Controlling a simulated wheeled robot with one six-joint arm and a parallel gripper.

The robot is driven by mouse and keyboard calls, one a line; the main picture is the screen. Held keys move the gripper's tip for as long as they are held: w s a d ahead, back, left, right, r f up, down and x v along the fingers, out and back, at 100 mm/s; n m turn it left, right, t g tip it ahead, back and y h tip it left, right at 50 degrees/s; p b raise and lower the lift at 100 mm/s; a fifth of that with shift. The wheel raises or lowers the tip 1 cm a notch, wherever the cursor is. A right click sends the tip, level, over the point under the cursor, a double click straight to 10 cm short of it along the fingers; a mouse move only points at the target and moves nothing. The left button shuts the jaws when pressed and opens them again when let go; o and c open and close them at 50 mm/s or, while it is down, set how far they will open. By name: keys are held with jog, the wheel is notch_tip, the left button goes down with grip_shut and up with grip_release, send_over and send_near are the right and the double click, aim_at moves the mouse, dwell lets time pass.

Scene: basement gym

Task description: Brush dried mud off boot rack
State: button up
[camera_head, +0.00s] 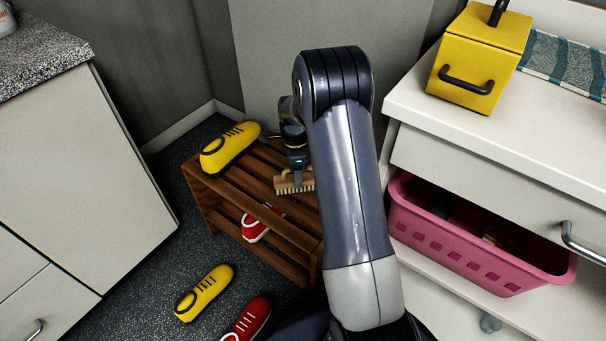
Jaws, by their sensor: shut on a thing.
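The boot rack (231,190) is a brown slatted wooden rack on the floor, left of my arm. Its right part is hidden behind my arm. A yellow shoe (229,148) stands on its top slats at the back left. A red shoe (258,226) shows on the lower level. My gripper (297,172) points down over the rack's top and is shut on a wooden brush (291,185) with pale bristles. The brush is at the top slats; I cannot tell whether the bristles touch them. No mud is clear at this size.
A yellow shoe (205,292) and a red shoe (251,318) lie on the floor in front of the rack. White cabinets flank it. At right, a pink basket (470,246) sits below a counter (480,135) bearing a yellow box (477,62). Speckled floor (150,270) is free at left.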

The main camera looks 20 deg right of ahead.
jog(key=shift+w+a+p, duration=0.35)
jog(key=shift+w+a, duration=0.2)
jog(key=shift+w, duration=0.3)
jog(key=shift+w+a+p, duration=0.35)
jog(key=shift+w+a, duration=0.2)
jog(key=shift+w, duration=0.25)
